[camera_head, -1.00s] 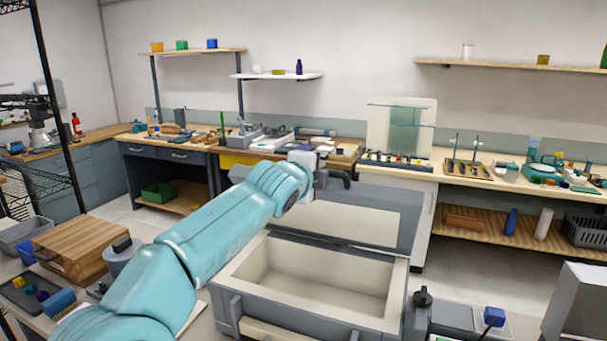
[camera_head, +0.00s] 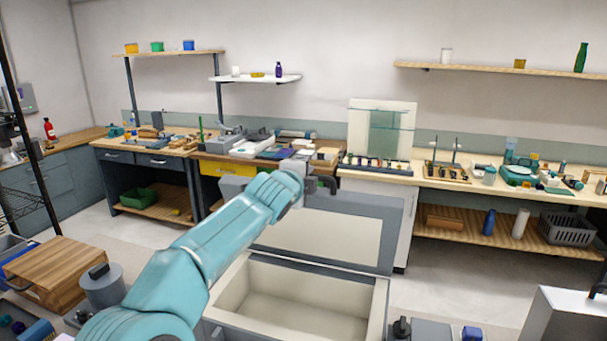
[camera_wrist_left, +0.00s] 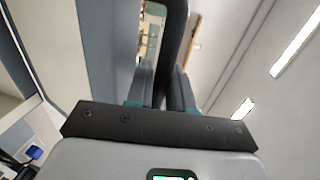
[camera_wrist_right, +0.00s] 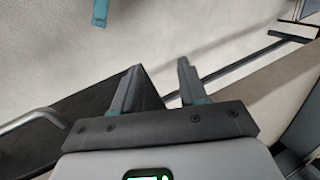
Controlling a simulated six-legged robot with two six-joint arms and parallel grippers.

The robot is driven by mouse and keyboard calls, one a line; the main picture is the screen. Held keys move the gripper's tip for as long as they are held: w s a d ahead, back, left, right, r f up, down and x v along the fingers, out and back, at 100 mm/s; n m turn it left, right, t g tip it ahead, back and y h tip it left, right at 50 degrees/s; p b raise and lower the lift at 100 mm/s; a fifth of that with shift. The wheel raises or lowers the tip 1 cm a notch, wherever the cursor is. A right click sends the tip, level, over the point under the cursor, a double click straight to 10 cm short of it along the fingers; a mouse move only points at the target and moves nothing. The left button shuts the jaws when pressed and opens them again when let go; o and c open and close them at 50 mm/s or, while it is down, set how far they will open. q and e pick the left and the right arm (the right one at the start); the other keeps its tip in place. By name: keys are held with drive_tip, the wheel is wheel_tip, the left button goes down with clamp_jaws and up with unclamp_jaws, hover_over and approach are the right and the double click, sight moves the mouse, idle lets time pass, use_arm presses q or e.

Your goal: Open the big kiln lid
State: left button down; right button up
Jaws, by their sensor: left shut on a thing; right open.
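The big kiln (camera_head: 228,306) stands in front of me in the head view, a grey box with a cream inside. Its lid (camera_head: 343,237) is raised and stands tilted up at the back, its cream inner face towards me. My left gripper (camera_head: 314,186) is at the lid's upper edge, shut on the dark lid handle (camera_head: 328,184). In the left wrist view the black handle (camera_wrist_left: 176,40) runs between the fingers (camera_wrist_left: 163,90). My right gripper (camera_wrist_right: 157,85) shows only in its wrist view, open and empty.
A workbench with tools and a yellow drawer (camera_head: 222,170) runs along the back wall. A wooden box (camera_head: 60,272) and a grey canister (camera_head: 102,287) stand at the left. A grey-white block (camera_head: 565,320) is at the lower right. Floor shows between kiln and benches.

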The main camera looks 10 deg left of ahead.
use_arm(q)
drive_tip(key=shift+r, duration=0.1)
idle(0.3)
drive_tip(key=c, duration=1.2)
unclamp_jaws()
drive_tip(key=shift+o, duration=0.2)
drive_tip(key=shift+s, duration=0.1)
